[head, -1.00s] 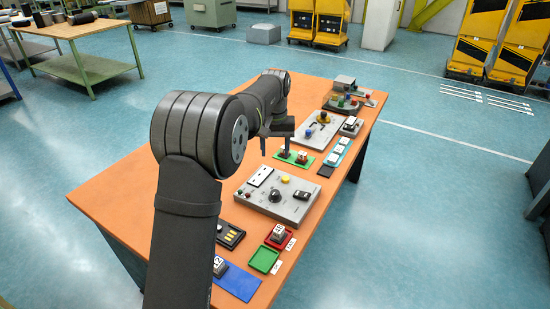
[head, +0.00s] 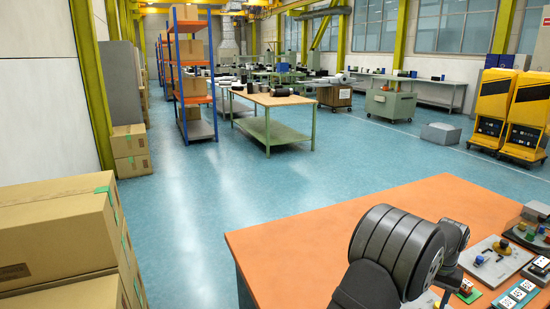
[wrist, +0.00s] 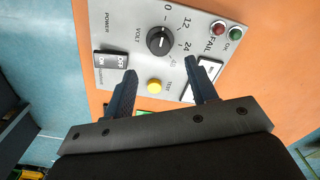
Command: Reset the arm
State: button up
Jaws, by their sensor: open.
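My gripper (wrist: 165,88) is open and empty in the wrist view, with its two dark fingers apart. Between and beyond the fingers is a grey control panel (wrist: 136,30) on the orange table. The panel carries a black volt knob (wrist: 160,41), a yellow test button (wrist: 154,86), a black on/off power switch (wrist: 110,60), and red and green lamps marked fail and ok. The right finger partly covers a white display.
The orange table (head: 330,240) has a bare left part in the head view. White numbered tiles (head: 515,296) and another grey panel (head: 490,262) lie at its right. Cardboard boxes (head: 60,225) stand at the left. Open blue floor lies between them.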

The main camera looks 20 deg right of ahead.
notch_tip(320, 180, down, 8)
jog(key=shift+r, duration=0.2)
dwell(0.3)
notch_tip(320, 180, up, 17)
notch_tip(320, 180, down, 17)
jog(key=shift+f, duration=0.1)
jog(key=m, duration=1.6)
dwell(0.6)
